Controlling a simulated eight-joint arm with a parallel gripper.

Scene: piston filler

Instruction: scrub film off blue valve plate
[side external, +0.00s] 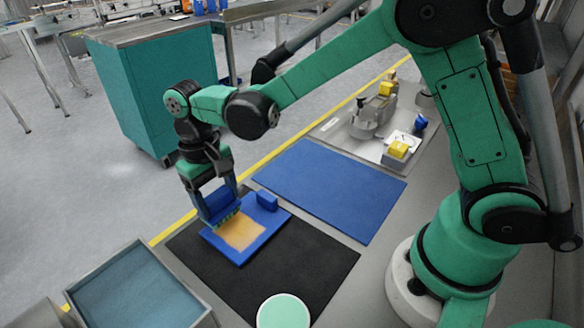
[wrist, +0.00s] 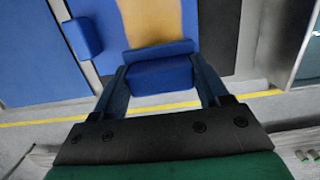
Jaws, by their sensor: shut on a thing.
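The blue valve plate (side external: 236,252) lies flat on a black mat, with an orange-tan film (side external: 242,233) across its middle. The plate (wrist: 106,50) and the film (wrist: 160,18) also show in the wrist view. My gripper (side external: 213,200) is shut on a blue brush (side external: 222,206) with greenish bristles facing down, at the plate's far left part beside the film. The brush block also shows between my fingers (wrist: 160,76) in the wrist view. I cannot tell whether the bristles touch the plate. The brush hides part of the plate.
A small blue block (side external: 267,200) stands at the plate's far edge. A blue mat (side external: 330,190) lies to the right. A grey-rimmed bin (side external: 122,262) is at the left front, a pale green round lid (side external: 284,311) at the front. A machine with yellow parts (side external: 372,115) stands behind.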

